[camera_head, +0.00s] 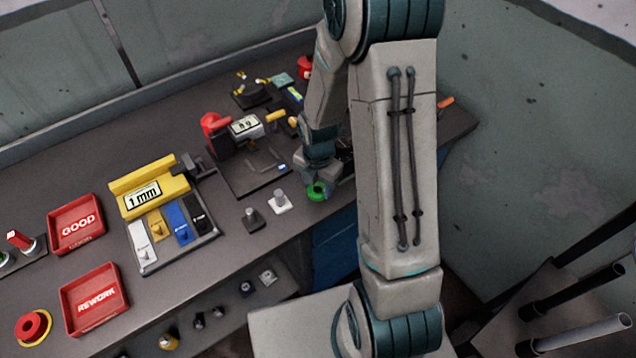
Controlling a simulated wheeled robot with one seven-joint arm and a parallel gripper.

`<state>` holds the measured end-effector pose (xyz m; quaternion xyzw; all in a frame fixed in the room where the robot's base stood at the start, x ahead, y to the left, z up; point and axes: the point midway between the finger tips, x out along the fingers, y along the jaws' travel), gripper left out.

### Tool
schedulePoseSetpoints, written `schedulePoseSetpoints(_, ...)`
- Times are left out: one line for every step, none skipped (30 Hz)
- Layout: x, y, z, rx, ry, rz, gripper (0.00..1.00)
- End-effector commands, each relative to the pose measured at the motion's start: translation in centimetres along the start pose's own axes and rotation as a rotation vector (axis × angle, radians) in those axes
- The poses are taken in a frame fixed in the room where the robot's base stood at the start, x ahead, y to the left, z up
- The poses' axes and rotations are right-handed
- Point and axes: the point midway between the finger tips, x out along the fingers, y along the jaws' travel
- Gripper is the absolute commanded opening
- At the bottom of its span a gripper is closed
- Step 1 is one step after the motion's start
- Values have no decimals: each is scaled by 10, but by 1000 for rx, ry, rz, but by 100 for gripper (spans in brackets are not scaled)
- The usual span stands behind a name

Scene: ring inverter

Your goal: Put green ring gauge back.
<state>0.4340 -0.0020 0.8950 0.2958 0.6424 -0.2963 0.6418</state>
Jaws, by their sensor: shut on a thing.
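The green ring gauge (318,191) is near the front edge of the workbench, right of the middle of the picture. My gripper (318,183) points down just above it and is shut on the ring. My wrist hides part of the ring and the fingertips. I cannot tell whether the ring touches the bench. To its left, a white piece (280,203) and a dark grey piece (254,217) with upright knobs stand on the bench; the place just right of the ring is hidden by my arm.
Red GOOD (76,224) and REWORK (93,298) trays and a red button (33,327) are at left. Small parts sit on a lower shelf.

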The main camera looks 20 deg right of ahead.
Motion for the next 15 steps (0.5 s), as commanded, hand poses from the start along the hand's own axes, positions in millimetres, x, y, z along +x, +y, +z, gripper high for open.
schedulePoseSetpoints(0,0,0,0,-1,1,18)
schedulePoseSetpoints(0,0,0,0,-1,1,18)
schedulePoseSetpoints(0,0,0,0,-1,1,18)
schedulePoseSetpoints(0,0,0,0,-1,1,18)
schedulePoseSetpoints(0,0,0,0,-1,1,18)
schedulePoseSetpoints(0,0,0,0,-1,1,18)
schedulePoseSetpoints(1,0,0,0,-1,1,18)
schedulePoseSetpoints(2,0,0,0,-1,1,18)
schedulePoseSetpoints(4,0,0,1,-1,1,18)
schedulePoseSetpoints(4,0,0,1,-1,1,48)
schedulePoseSetpoints(3,0,0,0,-1,1,56)
schedulePoseSetpoints(3,0,0,0,-1,1,67)
schedulePoseSetpoints(3,0,0,0,-1,1,67)
schedulePoseSetpoints(3,0,0,0,-1,1,67)
schedulePoseSetpoints(3,0,0,0,-1,1,67)
